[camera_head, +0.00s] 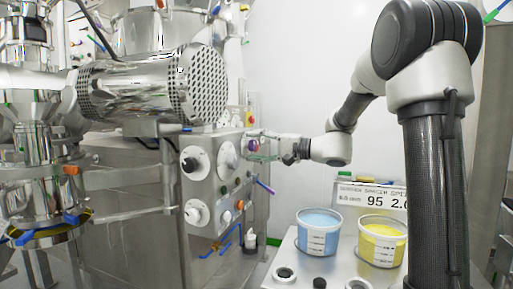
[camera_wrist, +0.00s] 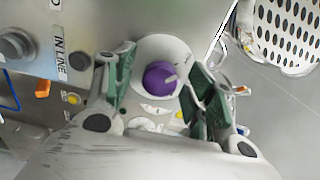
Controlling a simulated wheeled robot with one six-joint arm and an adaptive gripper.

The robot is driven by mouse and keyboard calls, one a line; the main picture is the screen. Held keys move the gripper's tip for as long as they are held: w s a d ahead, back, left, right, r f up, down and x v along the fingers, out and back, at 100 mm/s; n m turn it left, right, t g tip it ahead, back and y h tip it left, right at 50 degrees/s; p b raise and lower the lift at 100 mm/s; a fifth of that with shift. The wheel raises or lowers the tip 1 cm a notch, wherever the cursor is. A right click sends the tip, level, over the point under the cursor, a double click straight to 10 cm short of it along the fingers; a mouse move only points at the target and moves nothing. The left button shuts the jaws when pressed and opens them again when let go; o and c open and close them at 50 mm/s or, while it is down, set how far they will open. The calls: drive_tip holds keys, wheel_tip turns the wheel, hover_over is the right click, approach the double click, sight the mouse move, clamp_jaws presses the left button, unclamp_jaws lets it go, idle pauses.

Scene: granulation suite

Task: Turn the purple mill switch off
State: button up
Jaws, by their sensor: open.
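The purple mill switch (camera_wrist: 160,78) is a round purple knob with a light pointer line, set on a white disc on the steel panel. In the wrist view it sits between the two open fingers of my gripper (camera_wrist: 158,88), with a gap on either side. In the head view my gripper (camera_head: 262,148) is at the upper right of the control panel (camera_head: 217,180), in front of the purple switch (camera_head: 252,146), which is partly hidden there. The printed markings below the switch are partly covered by the gripper.
Other dials (camera_head: 194,163) and small buttons (camera_head: 239,205) sit on the panel. A blue-filled tub (camera_head: 318,240) and a yellow-filled tub (camera_head: 381,248) stand on the bench at the lower right. A grey knob (camera_wrist: 14,45) is left of the fingers.

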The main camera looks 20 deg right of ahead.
drive_tip(key=v, duration=1.2)
drive_tip(key=s+d+f+g+h, duration=0.3)
drive_tip(key=s+f+g+h, duration=0.45)
drive_tip(key=s+f, duration=0.9)
drive_tip(key=s+d+r+n+t+h, duration=0.1)
drive_tip(key=s+d+r+n+h, duration=0.1)
drive_tip(key=s+n+h, duration=0.5)
drive_tip(key=s, duration=0.3)
drive_tip(key=shift+d+r, duration=0.2)
drive_tip(key=shift+r, duration=0.2)
